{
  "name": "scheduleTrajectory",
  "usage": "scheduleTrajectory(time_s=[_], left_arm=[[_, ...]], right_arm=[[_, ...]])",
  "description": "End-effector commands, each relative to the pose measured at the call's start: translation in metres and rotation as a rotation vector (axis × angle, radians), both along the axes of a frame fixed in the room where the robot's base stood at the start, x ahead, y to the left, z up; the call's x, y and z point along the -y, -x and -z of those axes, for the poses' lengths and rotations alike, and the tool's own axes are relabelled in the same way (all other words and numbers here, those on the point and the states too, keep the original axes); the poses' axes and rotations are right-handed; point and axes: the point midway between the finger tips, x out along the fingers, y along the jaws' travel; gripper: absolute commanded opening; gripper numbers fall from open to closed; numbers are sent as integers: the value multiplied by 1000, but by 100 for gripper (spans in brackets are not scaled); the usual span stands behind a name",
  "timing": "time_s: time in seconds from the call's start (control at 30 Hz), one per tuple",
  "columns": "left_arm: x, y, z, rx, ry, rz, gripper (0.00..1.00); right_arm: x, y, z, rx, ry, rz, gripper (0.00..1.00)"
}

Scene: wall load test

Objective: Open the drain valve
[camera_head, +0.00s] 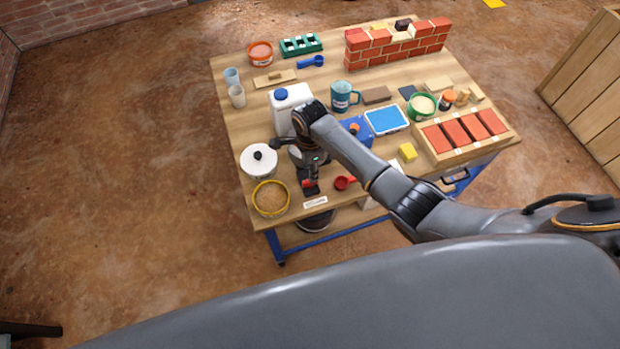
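A white container with a blue cap (282,94) stands on the left part of the workbench, partly hidden behind my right arm. My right gripper (309,184) points down in front of it, near the bench's front edge. A small red part (306,183) shows right at its fingertips; it may be the drain valve's handle, but it is too small to tell. I cannot tell whether the fingers are closed on it. A white label (316,203) lies just below the gripper. My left gripper is not in view.
A white lidded pot (259,160) and a yellow-rimmed bowl of grains (270,197) stand close left of the gripper. A red scoop (344,183) lies close right. A blue box (356,130), a blue tray (386,120) and a brick crate (436,153) are farther right.

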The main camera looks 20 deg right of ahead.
Motion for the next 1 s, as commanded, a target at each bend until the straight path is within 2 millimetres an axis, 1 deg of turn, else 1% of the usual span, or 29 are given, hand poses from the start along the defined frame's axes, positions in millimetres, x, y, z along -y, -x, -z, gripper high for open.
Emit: scheduleTrajectory(time_s=[0.03,0.1,0.2,0.3,0.4,0.5,0.73,0.77,0.8,0.87,0.9,0.93,0.97,1.0], left_arm=[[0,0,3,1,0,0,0],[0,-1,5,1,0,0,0],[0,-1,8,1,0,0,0],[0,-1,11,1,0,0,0],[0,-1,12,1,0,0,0],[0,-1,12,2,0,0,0],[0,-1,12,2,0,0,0],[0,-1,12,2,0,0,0],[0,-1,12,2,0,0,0],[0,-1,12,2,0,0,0],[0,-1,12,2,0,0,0],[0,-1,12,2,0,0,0],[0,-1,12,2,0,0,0],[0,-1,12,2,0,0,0]], right_arm=[[0,1,12,-3,1,0,39],[0,0,26,-3,0,0,39],[0,0,43,-1,0,-1,39],[-1,0,55,0,-1,-2,39],[-1,0,62,1,-1,-2,39],[-1,0,65,1,-1,-2,39],[-1,0,65,2,-1,-2,39],[-1,0,65,2,-1,-2,37],[-1,0,65,1,-1,-2,28],[-1,0,65,1,-1,-2,16],[-1,0,65,1,-1,-2,8],[-1,0,65,1,-1,-2,2],[-1,0,65,1,-1,-2,0],[-1,0,65,1,-1,-2,0]])
